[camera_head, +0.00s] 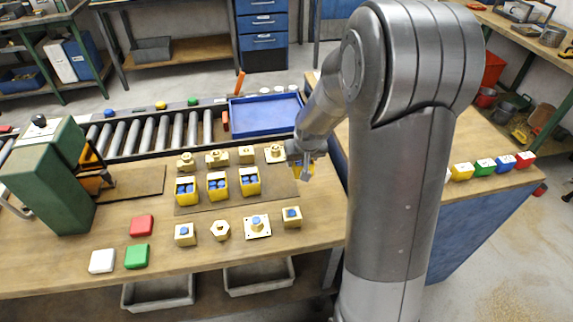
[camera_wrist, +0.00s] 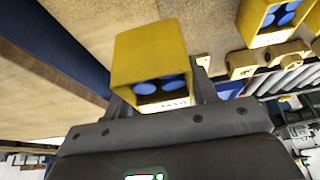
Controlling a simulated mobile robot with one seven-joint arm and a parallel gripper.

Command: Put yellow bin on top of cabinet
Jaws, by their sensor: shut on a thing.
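The yellow bin (camera_wrist: 152,54) with blue round pieces and a white label fills the middle of the wrist view. My gripper (camera_wrist: 160,95) is shut on it, one finger on each side. In the head view my gripper (camera_head: 304,172) is over the work table at the right end of the mat, with the held bin mostly hidden behind it. Three similar yellow bins (camera_head: 218,190) stand in a row on the mat to its left. A blue-sided cabinet (camera_head: 465,225) with a wooden top is at the right, partly hidden by my arm.
Several small coloured boxes (camera_head: 486,166) line the wooden top at the right. Brass parts (camera_head: 257,226) stand in front of and behind the bin row. A blue tray (camera_head: 266,112) and roller conveyor (camera_head: 170,132) lie behind. A green drill press (camera_head: 55,180) stands at the left.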

